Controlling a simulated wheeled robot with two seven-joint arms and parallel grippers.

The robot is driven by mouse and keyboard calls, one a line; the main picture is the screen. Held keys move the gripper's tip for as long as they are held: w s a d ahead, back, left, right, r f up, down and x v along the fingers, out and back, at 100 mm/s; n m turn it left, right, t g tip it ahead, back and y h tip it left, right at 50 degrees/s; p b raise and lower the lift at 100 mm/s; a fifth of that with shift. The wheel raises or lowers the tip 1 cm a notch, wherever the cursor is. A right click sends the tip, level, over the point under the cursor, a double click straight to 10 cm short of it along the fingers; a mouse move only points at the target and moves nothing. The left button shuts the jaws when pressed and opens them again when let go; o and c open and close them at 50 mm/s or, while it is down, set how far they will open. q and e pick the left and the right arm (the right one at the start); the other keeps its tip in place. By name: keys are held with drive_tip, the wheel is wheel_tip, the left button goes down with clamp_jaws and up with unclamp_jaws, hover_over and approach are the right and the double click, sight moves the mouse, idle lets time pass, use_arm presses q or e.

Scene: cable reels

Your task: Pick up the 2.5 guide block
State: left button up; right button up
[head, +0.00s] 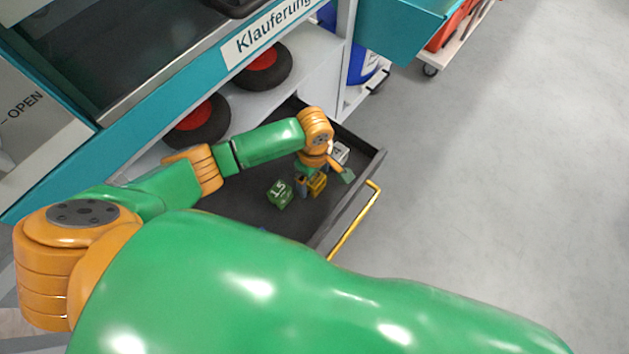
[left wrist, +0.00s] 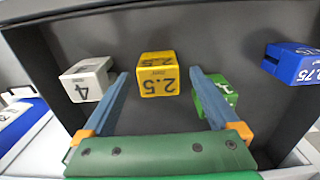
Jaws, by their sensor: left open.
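The yellow 2.5 guide block (left wrist: 158,73) lies in the dark open drawer, its label upside down in the left wrist view. It also shows in the head view (head: 317,185), partly covered by my gripper. My left gripper (left wrist: 159,76) is open and empty, its two blue fingers pointing at the block, one to each side of it. I cannot tell whether the fingers reach down beside it. In the head view the left gripper (head: 322,177) is over the drawer. My right gripper is not in view.
A green 1.5 block (head: 280,193) sits close beside, partly behind one finger in the left wrist view (left wrist: 222,90). A white 4 block (left wrist: 88,80) and a blue 2.75 block (left wrist: 293,62) are also in the drawer (head: 235,205). A yellow handle (head: 355,222) fronts it.

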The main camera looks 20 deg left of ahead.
use_arm(q)
drive_tip(key=shift+w+f, duration=0.1)
drive_tip(key=shift+f, duration=0.4)
drive_tip(key=shift+r, duration=0.15)
drive_tip(key=c, duration=0.3)
clamp_jaws()
